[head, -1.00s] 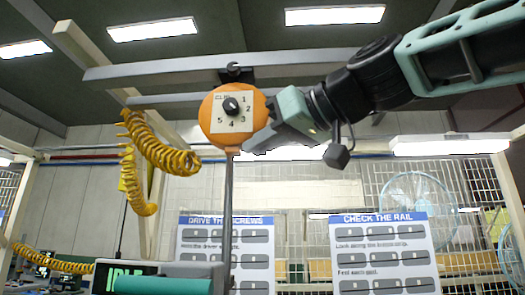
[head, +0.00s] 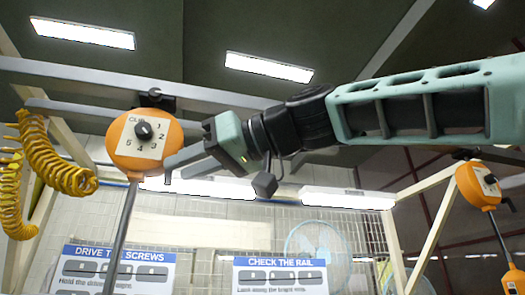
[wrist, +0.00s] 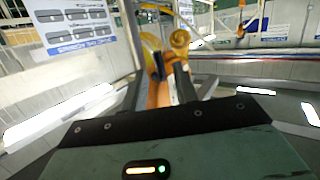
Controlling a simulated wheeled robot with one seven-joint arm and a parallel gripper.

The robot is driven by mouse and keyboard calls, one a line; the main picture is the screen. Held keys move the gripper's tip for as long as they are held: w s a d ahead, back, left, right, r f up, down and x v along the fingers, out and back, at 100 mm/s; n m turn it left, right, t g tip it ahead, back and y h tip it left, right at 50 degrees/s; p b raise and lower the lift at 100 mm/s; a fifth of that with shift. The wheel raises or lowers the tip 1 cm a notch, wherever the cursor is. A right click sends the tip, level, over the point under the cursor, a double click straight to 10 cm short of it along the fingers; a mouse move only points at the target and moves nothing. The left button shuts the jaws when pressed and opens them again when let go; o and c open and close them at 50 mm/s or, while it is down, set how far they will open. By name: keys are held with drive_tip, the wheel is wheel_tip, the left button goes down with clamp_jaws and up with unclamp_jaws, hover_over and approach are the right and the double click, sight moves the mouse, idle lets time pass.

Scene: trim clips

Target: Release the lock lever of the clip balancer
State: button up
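The clip balancer (head: 128,166) is an orange disc hanging from an overhead rail, with a white plate marked "CLIP", numbers 1 to 5 and a black knob (head: 143,131). A grey rod runs down below it. My gripper (head: 168,168) is at its lower right edge, fingers pointing left and spread apart. In the wrist view, orange (wrist: 164,94) and a dark part (wrist: 157,66) show between the two fingers. I cannot tell whether the fingers touch the balancer. I cannot make out the lock lever for certain.
A second orange balancer (head: 474,186) hangs at the right. A yellow coiled hose (head: 52,160) hangs left of the first. Grey rails (head: 60,72) cross overhead. Sign boards (head: 118,268) and a fan (head: 318,244) stand behind.

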drive_tip(key=b+v, duration=0.3)
drive_tip(key=v, duration=1)
drive_tip(key=shift+d+b, duration=0.15)
drive_tip(key=shift+b, duration=0.15)
